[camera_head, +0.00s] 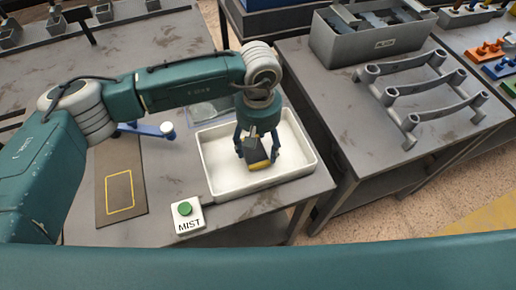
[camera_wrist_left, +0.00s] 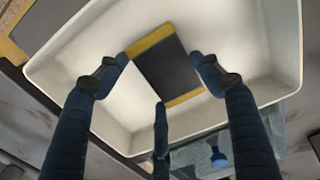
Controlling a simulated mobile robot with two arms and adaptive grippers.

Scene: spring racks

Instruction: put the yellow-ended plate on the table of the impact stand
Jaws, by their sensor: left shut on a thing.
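The yellow-ended plate (camera_head: 256,153) is dark with yellow strips at two opposite ends. It is inside the outline of the white tray (camera_head: 215,185); whether it touches the tray floor I cannot tell. My left gripper (camera_head: 257,158) reaches down from above and is shut on it. In the left wrist view the plate (camera_wrist_left: 168,70) lies between the dark blue fingers of the left gripper (camera_wrist_left: 160,76), with the tray (camera_wrist_left: 240,22) around it. My right gripper is not in view. I cannot make out an impact stand for certain.
A white MIST box (camera_head: 188,216) with a green button stands by the tray's front left. A brown board (camera_head: 120,180) with a yellow outline lies left. Beyond a gap, the right table holds a grey bin (camera_head: 375,47) and a grey rack (camera_head: 425,95).

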